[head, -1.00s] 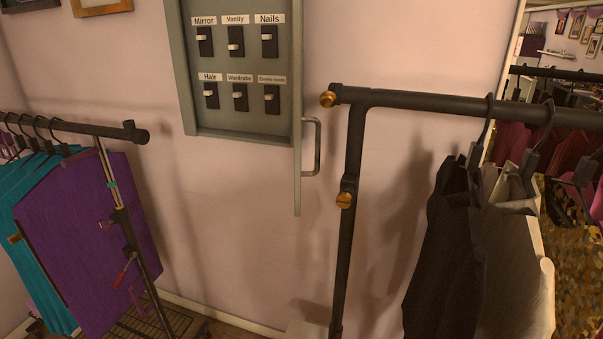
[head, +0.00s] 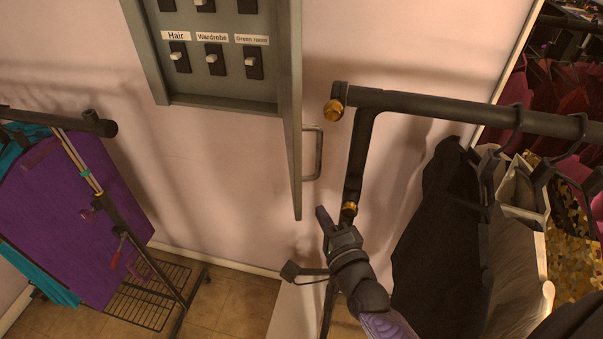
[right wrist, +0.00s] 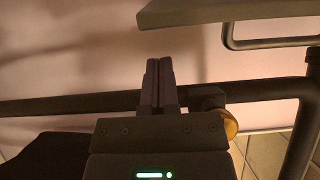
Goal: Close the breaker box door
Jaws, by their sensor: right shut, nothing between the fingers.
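The grey breaker box (head: 215,103) is on the pink wall at the top of the head view, with labelled switches inside. Its door (head: 295,120) stands open, seen nearly edge-on at the right side of the box. A bent metal handle (head: 318,153) is on the door's right face. In the right wrist view the door (right wrist: 215,10) and handle (right wrist: 232,38) show at the upper right. My right gripper (head: 322,216) is shut and empty, just below and to the right of the door's lower end. Its fingers (right wrist: 159,84) are together in the wrist view. My left gripper is out of view.
A black clothes rack (head: 440,103) with dark and white garments stands close to the right of the door, its post beside my right gripper. Another rack with a purple garment (head: 70,215) is at the left. Bare wall lies below the box.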

